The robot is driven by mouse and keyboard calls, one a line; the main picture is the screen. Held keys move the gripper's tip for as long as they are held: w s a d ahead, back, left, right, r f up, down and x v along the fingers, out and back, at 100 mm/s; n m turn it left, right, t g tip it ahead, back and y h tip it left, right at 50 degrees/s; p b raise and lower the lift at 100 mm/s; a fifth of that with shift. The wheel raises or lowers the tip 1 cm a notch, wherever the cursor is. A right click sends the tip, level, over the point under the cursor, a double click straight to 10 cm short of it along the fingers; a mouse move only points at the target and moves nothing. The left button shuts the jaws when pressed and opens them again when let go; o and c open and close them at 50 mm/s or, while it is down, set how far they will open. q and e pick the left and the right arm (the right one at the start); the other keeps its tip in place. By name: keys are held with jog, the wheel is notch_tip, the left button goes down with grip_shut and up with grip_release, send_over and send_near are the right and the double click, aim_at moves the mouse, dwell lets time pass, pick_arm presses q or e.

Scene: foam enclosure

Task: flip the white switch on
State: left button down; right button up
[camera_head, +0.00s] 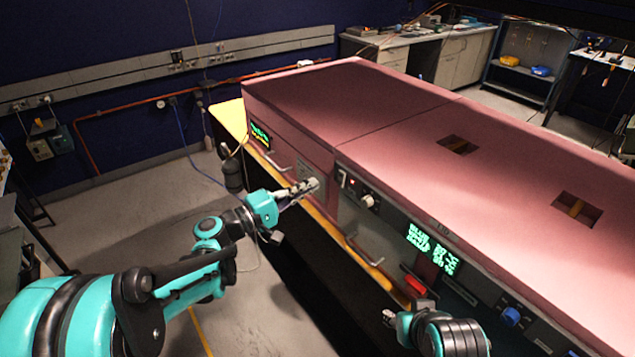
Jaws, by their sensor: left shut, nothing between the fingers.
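A small white switch (344,180) shows on the dark front panel of the pink foam-covered unit, near the panel's left end. Its exact position, up or down, is too small to tell. My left gripper (314,185) is shut and empty. Its fingertips point right, towards the panel, and appear just left of the switch with a gap in the picture. Whether they touch the unit's front I cannot tell. My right gripper (405,312) is low in the picture, in front of the unit, near a red part (414,285); its fingers are not clear.
A round knob (368,201) and small red light sit right of the switch. A green-text display (432,247) and blue knob (511,316) are farther right. Metal handles (364,252) stick out along the front. Open floor (150,205) lies to the left.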

pick_arm(q)
jog(key=p+v, duration=0.1)
jog(key=v, duration=0.5)
jog(key=shift+r, duration=0.55)
jog(key=shift+s+a, duration=0.15)
jog(key=s+f+m+g+y, duration=0.4)
jog(key=s+f+y, duration=0.45)
jog(key=s, duration=0.35)
jog(key=s+a+f+m+y, duration=0.1)
jog(key=s+a+f+y, duration=0.1)
jog(key=s+a+y, duration=0.1)
jog(key=s+a+f+m+y, duration=0.2)
jog(key=s+a+y, duration=0.1)
jog(key=s+a, duration=0.3)
jog(key=shift+s+a+f+y, duration=0.3)
jog(key=shift+s+a+y, duration=0.05)
jog(key=shift+s, duration=0.2)
